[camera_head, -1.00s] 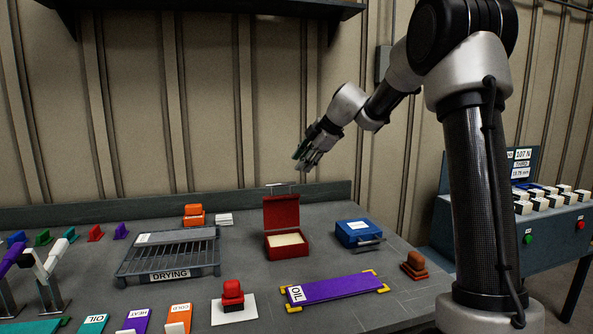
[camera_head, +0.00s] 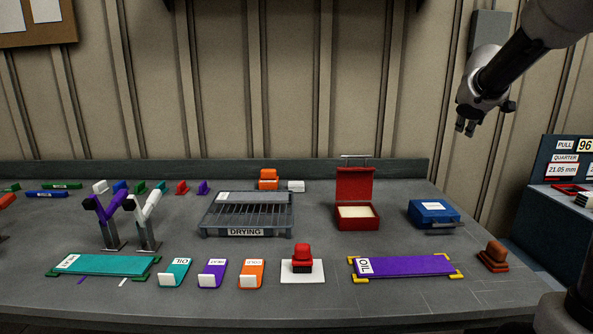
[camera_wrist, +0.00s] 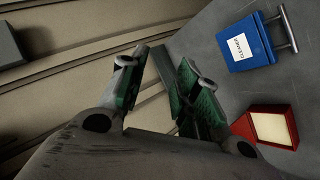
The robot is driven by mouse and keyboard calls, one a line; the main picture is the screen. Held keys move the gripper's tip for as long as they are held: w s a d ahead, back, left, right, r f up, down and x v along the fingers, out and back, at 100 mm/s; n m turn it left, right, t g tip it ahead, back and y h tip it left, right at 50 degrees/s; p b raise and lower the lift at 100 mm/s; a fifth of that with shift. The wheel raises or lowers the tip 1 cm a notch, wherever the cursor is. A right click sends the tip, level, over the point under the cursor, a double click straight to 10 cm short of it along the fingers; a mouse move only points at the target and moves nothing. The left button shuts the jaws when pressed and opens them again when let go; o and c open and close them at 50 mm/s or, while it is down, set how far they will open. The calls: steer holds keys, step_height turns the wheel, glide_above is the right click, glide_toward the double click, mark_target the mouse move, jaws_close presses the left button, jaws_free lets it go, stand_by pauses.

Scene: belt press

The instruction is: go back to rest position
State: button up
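My gripper (camera_head: 466,127) hangs in the air at the upper right in the head view, above and behind the blue case and well clear of the bench. In the wrist view my gripper (camera_wrist: 165,58) shows its two green-padded fingers spread apart with nothing between them. The blue case (camera_head: 433,213) also shows in the wrist view (camera_wrist: 242,50), with a white label.
A console with a display (camera_head: 565,158) stands at the right. The air around my gripper is free.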

steer(key=s+a+f+m+g, duration=0.1)
steer(key=s+f+m+g, duration=0.2)
steer(key=s, duration=0.8)
steer(key=s+a+f+m+g, duration=0.15)
steer(key=s+f, duration=0.25)
steer(key=s, duration=0.6)
steer(key=s+a+f+m+y, duration=0.1)
steer(key=s+a+y, duration=0.1)
steer(key=s+a, duration=0.3)
steer(key=s+a+f+m+y, duration=0.1)
steer(key=s+a, duration=0.5)
steer(key=s, duration=0.6)
steer(key=shift+f+y, duration=0.65)
steer(key=shift+y, duration=0.45)
steer(key=shift+m+g, duration=0.25)
